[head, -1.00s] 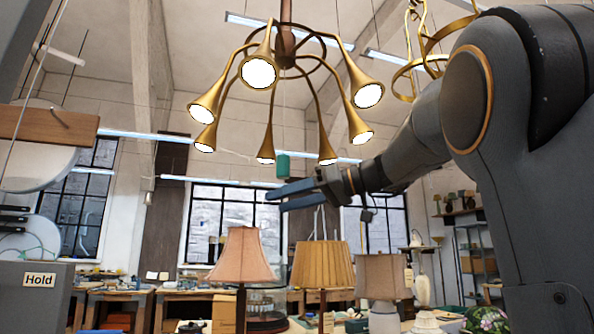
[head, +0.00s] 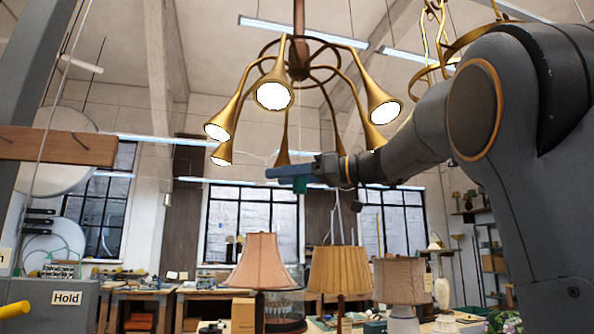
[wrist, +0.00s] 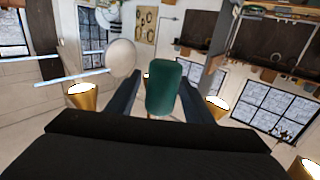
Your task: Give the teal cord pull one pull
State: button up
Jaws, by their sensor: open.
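The teal cord pull (head: 299,186) hangs under the brass chandelier (head: 274,94). In the head view my gripper (head: 290,172) is level with it and hides most of it, leaving its lower end visible below the fingers. In the wrist view the teal cord pull (wrist: 162,88) stands as a dark green cylinder between the two dark fingers of my gripper (wrist: 161,75). The fingers are open, with a gap showing on each side of the pull.
The chandelier's trumpet shades hang close around and above my gripper. Below stand a pink lampshade (head: 262,262), a pleated tan lampshade (head: 340,270) and a beige lampshade (head: 400,280). A box with a Hold label (head: 66,298) is at lower left.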

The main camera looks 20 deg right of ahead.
jog(key=shift+w+a, duration=0.1)
jog(key=shift+a, duration=0.05)
jog(key=c, duration=1.1)
jog(key=shift+f+b, duration=1.35)
jog(key=shift+b, duration=0.7)
jog(key=shift+r, duration=0.15)
jog(key=shift+r+p, duration=0.6)
jog(key=shift+r, duration=0.55)
jog(key=o, duration=1.1)
